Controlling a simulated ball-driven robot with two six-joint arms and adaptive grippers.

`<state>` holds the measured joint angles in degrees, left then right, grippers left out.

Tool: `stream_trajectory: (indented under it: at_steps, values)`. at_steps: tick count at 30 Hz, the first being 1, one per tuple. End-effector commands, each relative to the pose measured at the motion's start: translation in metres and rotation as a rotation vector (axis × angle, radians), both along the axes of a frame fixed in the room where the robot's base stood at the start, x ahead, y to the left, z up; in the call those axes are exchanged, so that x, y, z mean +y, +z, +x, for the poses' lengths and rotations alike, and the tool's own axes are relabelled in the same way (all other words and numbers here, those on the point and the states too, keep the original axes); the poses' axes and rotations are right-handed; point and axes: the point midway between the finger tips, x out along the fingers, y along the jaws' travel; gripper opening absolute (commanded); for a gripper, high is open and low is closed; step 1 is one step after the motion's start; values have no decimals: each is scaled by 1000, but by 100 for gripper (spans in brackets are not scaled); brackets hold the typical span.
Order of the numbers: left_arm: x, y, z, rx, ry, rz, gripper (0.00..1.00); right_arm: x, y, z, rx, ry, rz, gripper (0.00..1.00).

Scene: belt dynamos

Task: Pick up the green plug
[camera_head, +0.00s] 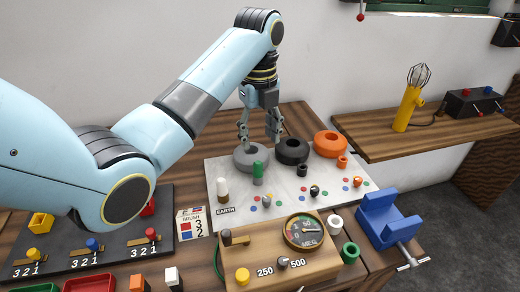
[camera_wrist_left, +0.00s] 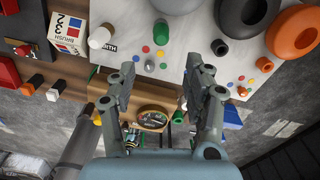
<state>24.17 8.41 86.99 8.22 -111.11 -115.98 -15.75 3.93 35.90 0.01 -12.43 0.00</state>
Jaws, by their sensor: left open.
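The green plug (camera_head: 258,173) stands upright on the white board (camera_head: 215,165), between a white plug (camera_head: 223,188) and the black ring. My left gripper (camera_head: 260,138) is open and empty, pointing down above the back of the board, higher than the green plug and apart from it. In the left wrist view its two fingers (camera_wrist_left: 160,70) are spread with nothing between the tips. My right gripper is not in view.
Grey (camera_head: 250,157), black (camera_head: 292,151) and orange (camera_head: 330,143) rings lie along the back of the board. A wooden gauge box (camera_head: 265,262) and a green ring (camera_head: 350,252) are in front. A blue vise (camera_head: 385,220) stands right.

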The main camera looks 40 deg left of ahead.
Motion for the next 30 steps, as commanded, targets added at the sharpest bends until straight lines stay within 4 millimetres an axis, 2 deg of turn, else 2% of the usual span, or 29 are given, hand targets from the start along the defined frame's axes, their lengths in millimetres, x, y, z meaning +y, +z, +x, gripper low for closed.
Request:
stream_trajectory:
  at_steps: [2, 6, 10, 17, 21, 24, 30]
  values:
    - [0, -4, -1, 3, 0, -1, 51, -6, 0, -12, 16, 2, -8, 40]
    - [0, -25, -1, 5, 1, -1, 51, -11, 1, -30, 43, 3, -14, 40]
    - [0, -45, -1, 3, 1, 0, 51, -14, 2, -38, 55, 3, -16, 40]
    - [2, -65, 0, 3, 0, 0, 51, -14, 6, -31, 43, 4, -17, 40]
    - [5, -88, 1, 4, 1, 0, 51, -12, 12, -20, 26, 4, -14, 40]
    - [4, -102, 1, 3, 1, -1, 51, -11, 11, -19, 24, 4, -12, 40]
    - [4, -109, 1, 0, 0, 0, 51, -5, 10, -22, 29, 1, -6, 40]
